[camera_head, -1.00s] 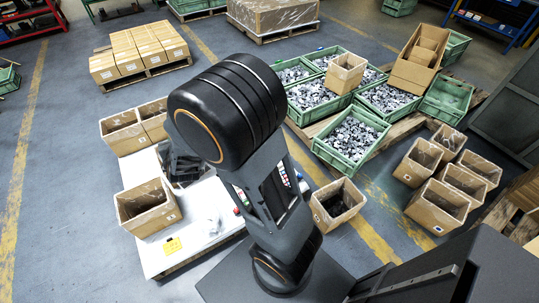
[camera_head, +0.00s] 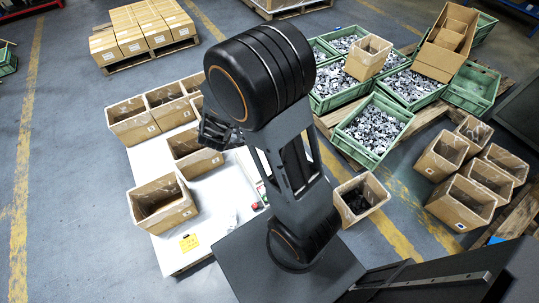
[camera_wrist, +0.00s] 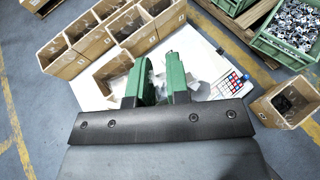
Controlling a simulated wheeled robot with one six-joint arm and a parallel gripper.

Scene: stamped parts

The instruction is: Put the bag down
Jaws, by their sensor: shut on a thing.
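My gripper (camera_wrist: 160,85) has two green fingers close together in the wrist view, with a narrow gap between them. Pale, see-through film shows beside the fingers; I take it for the bag (camera_wrist: 200,90), largely hidden by the fingers and hard to tell from the white table top (camera_wrist: 215,62). In the head view my dark gripper (camera_head: 215,132) is above the white table, beside an open cardboard box (camera_head: 190,150). The bag cannot be made out there. In the wrist view the same box (camera_wrist: 100,75) is just left of the fingers, with something pale inside.
More open boxes stand along the table's back edge (camera_head: 130,118) and at its front left (camera_head: 160,203). A box with dark contents (camera_head: 358,198) stands right of my arm. Green crates (camera_head: 372,128) hold metal parts.

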